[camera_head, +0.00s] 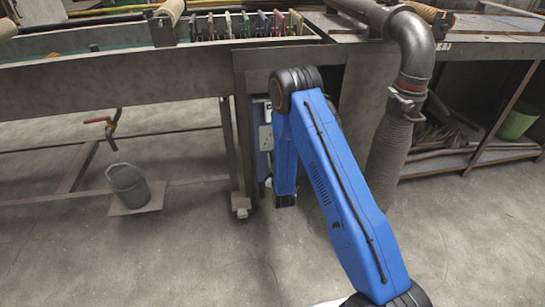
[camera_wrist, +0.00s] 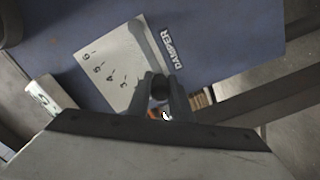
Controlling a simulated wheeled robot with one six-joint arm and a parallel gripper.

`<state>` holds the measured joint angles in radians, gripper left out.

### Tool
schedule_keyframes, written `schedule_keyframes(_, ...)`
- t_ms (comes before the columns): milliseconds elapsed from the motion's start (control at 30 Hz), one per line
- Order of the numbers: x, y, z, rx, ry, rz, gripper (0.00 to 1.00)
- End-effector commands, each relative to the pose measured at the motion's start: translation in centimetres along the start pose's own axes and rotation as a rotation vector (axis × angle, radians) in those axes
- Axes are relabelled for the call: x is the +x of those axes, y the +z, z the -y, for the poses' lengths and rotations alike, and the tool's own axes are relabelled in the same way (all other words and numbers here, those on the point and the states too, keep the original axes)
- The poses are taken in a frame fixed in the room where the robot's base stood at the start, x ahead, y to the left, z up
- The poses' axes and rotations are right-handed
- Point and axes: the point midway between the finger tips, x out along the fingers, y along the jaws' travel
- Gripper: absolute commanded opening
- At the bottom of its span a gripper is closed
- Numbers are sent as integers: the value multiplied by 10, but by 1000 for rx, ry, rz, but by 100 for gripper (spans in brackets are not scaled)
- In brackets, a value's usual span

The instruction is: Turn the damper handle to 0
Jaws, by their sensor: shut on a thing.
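In the wrist view, a pale scale plate (camera_wrist: 112,62) is fixed on a blue panel (camera_wrist: 225,55) beside the word DAMPER. Its numerals 6, 5, 4 and 3 show; the lower part, including any 0, is hidden by my gripper. The grey damper handle (camera_wrist: 152,45) runs along the plate's edge down to a dark knob. My gripper (camera_wrist: 161,90) is shut on the handle at this knob, one finger on each side. In the head view, my blue arm hides the gripper and most of the panel (camera_head: 263,128).
In the head view, a workbench frame stands over the panel, with a steel leg (camera_head: 241,150) beside it. A flexible duct (camera_head: 388,150) rises at the right. A grey bucket (camera_head: 128,186) stands at the left. The foreground floor is clear.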

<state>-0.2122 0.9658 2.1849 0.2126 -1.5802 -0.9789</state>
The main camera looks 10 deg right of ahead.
Motion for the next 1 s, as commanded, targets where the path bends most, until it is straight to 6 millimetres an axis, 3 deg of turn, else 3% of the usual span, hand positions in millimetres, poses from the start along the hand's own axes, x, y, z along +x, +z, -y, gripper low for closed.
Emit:
schedule_keyframes(467, -1, 1, 3, -17, -3, 0, 0)
schedule_keyframes(500, -1, 1, 3, -17, -3, 0, 21)
schedule_keyframes(567, -1, 1, 3, -17, -3, 0, 36)
schedule_keyframes(1000, -8, 1, 2, -16, -3, 0, 38)
